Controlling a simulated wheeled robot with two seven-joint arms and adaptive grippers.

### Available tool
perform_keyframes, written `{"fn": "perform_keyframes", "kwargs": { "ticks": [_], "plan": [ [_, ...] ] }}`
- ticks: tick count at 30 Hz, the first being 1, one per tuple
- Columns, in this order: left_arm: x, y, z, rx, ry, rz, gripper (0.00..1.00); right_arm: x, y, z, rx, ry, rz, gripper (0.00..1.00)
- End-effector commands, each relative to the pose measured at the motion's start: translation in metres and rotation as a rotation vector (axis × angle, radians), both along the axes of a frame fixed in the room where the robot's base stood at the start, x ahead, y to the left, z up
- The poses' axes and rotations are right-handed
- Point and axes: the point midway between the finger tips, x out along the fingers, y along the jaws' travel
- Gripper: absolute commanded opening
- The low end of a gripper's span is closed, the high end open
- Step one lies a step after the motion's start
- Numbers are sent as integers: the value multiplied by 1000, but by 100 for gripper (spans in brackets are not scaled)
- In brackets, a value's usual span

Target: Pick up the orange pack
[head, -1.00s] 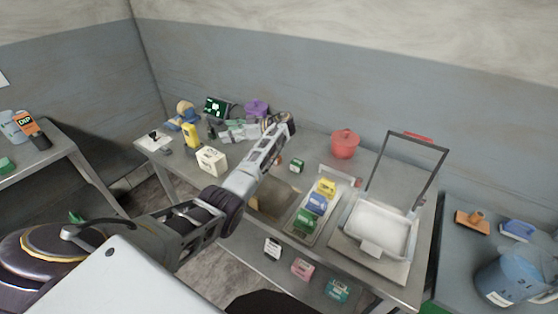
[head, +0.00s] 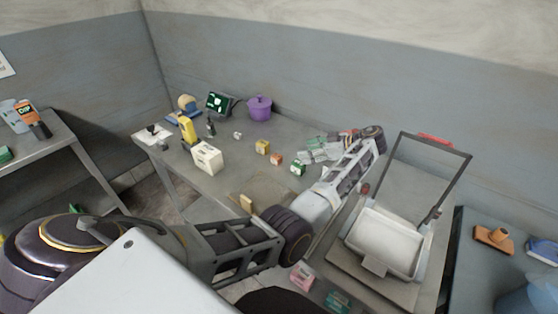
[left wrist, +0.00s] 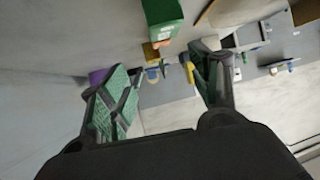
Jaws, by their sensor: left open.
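The orange pack (head: 276,158) is a small box standing on the grey table, between a yellow pack (head: 262,147) and a green and white pack (head: 298,167). In the left wrist view, a bit of the orange pack (left wrist: 164,44) shows past the large green pack (left wrist: 163,16), which partly hides it. My left gripper (head: 318,150) is open and empty, to the right of the orange pack and apart from it in the head view. Its two green-padded fingers (left wrist: 160,88) are spread in the left wrist view. My right gripper is not in view.
A white scale-like tray with an upright frame (head: 385,242) stands at the right. A purple pot (head: 260,108), a cream box (head: 207,157) and a yellow device (head: 187,130) stand at the left and back. My left arm covers the middle right of the table.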

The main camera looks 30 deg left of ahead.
Motion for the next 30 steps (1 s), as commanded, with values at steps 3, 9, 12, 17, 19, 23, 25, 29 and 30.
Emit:
{"fn": "perform_keyframes", "kwargs": {
  "ticks": [3, 9, 12, 17, 19, 23, 25, 29, 30],
  "plan": [
    [0, -1, 0, -1, -1, -1, 63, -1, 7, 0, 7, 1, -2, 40],
    [0, -1, 0, -1, 0, 0, 63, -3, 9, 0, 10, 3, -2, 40],
    [0, 1, -1, -1, 0, 0, 63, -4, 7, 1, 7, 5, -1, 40],
    [-2, 11, -6, 0, 2, 2, 63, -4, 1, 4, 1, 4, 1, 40],
    [-3, 19, -9, 0, 2, 1, 63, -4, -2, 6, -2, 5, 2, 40],
    [-5, 33, -17, 0, 2, 1, 63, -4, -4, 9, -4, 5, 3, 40],
    [-6, 41, -22, 0, 1, 2, 63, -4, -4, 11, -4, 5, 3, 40],
    [-7, 56, -30, 0, 1, 2, 63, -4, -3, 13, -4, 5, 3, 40],
    [-8, 60, -32, 1, 1, 1, 63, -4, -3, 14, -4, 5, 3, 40]
  ]
}}
